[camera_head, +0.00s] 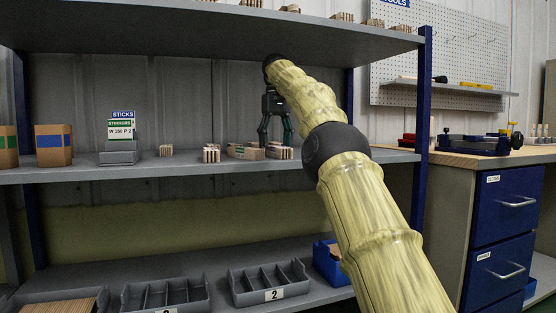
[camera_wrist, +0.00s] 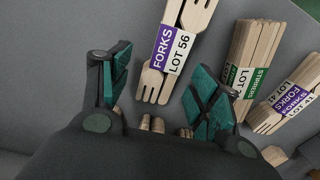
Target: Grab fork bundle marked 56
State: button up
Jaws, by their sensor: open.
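The fork bundle marked LOT 56 (camera_wrist: 171,50) lies flat on the grey shelf in the wrist view, with a purple and white label around its pale wooden forks. Its tines point towards my gripper (camera_wrist: 158,78). My gripper is open, with green-padded fingers spread on either side of the bundle's tine end, and it holds nothing. I cannot tell whether the fingers touch the bundle. In the head view my gripper (camera_head: 275,138) points down at the middle shelf among small bundles; which one is marked 56 cannot be read there.
A green-labelled stirrers bundle (camera_wrist: 245,70) and another purple-labelled forks bundle (camera_wrist: 288,98) lie right of it. Stick ends (camera_wrist: 152,124) show near my palm. In the head view, an upper shelf (camera_head: 200,30) overhangs, a blue post (camera_head: 421,110) stands right, and a sign holder (camera_head: 119,157) stands left.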

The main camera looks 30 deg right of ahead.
jog(key=shift+f+b, duration=0.75)
jog(key=shift+f, duration=0.45)
jog(key=shift+r, duration=0.1)
jog(key=c, duration=1.1)
